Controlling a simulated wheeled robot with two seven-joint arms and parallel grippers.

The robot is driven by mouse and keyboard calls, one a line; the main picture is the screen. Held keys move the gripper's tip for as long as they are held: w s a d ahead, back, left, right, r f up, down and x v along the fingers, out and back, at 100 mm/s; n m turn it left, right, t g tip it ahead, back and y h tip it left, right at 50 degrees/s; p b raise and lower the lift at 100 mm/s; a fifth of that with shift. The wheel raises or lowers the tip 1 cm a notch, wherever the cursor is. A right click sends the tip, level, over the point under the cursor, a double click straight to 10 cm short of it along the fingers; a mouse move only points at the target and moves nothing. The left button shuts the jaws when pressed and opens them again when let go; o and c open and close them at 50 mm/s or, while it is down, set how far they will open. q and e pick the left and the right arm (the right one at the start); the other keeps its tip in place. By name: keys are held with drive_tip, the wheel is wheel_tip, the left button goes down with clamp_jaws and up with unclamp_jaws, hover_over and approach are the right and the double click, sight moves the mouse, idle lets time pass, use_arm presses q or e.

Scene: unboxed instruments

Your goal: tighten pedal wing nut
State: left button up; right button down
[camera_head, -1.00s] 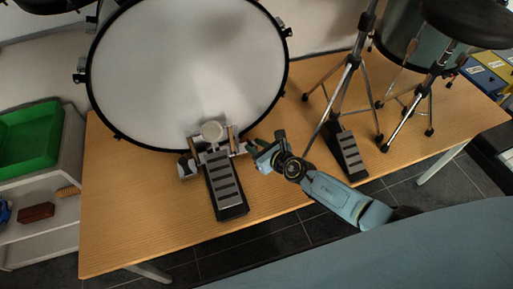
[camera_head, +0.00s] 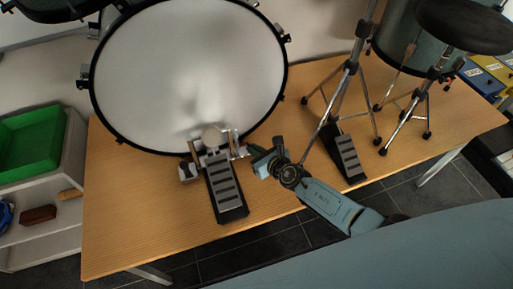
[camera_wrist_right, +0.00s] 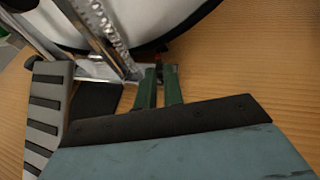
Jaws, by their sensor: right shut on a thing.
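The bass drum pedal (camera_head: 226,188), with a ribbed footboard, stands at the front of the white-headed bass drum (camera_head: 185,75). My right gripper (camera_head: 255,156) is at the right side of the pedal's frame. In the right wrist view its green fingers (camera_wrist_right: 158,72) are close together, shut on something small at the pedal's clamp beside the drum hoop. The wing nut itself is hidden or too small to make out. The pedal's footboard also shows at the left of the right wrist view (camera_wrist_right: 45,118). My left gripper is not in view.
A hi-hat stand pedal (camera_head: 348,155) and its tripod legs are right of my right arm. A round stool (camera_head: 465,25) stands at the back right. A shelf with a green bin (camera_head: 32,135) is left of the wooden table (camera_head: 135,225). The table's front left is clear.

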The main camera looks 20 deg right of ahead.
drive_tip(key=shift+s+a+r+m+h+p, duration=0.1)
drive_tip(key=shift+a+m+h+p, duration=0.15)
drive_tip(key=shift+m+h+p, duration=0.3)
drive_tip(key=shift+a+r+m+h+p, duration=0.1)
drive_tip(key=shift+a+m+h+p, duration=0.1)
drive_tip(key=shift+m+h+p, duration=0.35)
drive_tip(key=shift+a+m+t+h+p, duration=0.1)
drive_tip(key=shift+m+t+h+p, duration=0.2)
drive_tip(key=shift+h, duration=0.1)
drive_tip(key=shift+a+f+m+h, duration=0.15)
drive_tip(key=shift+m+h, duration=0.45)
drive_tip(key=shift+h, duration=0.2)
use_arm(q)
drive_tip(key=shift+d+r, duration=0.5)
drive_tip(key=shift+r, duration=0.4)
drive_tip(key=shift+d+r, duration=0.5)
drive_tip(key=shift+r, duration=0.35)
use_arm(e)
drive_tip(key=shift+a+m+h, duration=0.15)
drive_tip(key=shift+m+h, duration=0.55)
drive_tip(key=shift+h, duration=0.3)
drive_tip(key=c, duration=1.6)
unclamp_jaws()
drive_tip(key=shift+w+f, duration=0.1)
drive_tip(key=shift+w, duration=0.1)
drive_tip(key=shift+s, duration=0.1)
